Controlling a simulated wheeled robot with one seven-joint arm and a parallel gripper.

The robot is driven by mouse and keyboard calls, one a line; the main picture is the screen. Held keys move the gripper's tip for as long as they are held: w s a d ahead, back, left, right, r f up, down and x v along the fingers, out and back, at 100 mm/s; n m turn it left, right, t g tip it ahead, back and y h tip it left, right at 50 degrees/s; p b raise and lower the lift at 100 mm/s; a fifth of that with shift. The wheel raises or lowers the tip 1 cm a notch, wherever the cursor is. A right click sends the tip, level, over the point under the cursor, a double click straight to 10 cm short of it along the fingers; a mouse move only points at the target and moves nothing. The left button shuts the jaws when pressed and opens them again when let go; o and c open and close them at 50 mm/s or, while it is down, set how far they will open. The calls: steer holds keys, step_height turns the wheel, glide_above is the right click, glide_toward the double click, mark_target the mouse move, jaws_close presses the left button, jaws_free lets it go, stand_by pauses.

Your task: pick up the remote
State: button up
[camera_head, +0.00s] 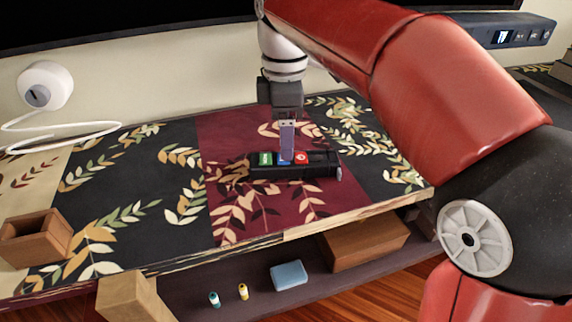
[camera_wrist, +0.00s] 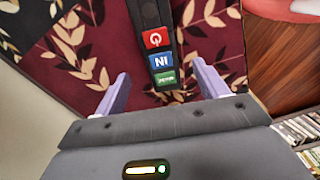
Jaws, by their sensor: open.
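The remote (camera_head: 320,163) is a long black bar with green, blue and red buttons. It lies flat on the maroon part of the patterned tabletop (camera_head: 240,134) in the head view. In the wrist view the remote (camera_wrist: 153,18) runs from the top edge down toward the space between my fingers. My gripper (camera_head: 286,160) points down over the remote's middle, with one finger hiding part of it. In the wrist view my gripper (camera_wrist: 160,80) is open, with a pale purple finger on each side of the remote and visible gaps. Whether the fingertips touch the table is unclear.
An open wooden box (camera_head: 36,238) stands at the left front. A white round device (camera_head: 45,86) with a cable is at the left wall. A lower shelf (camera_head: 215,283) holds a blue box (camera_head: 289,275), a brown box (camera_head: 365,241) and small bottles. The tabletop around the remote is clear.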

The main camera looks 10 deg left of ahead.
mark_target(289, 164)
step_height(289, 164, down, 6)
steer(key=shift+d+r+b, duration=0.15)
steer(key=shift+b, duration=0.35)
steer(key=c, duration=1.2)
steer(key=shift+o, duration=0.2)
steer(key=shift+r, duration=0.1)
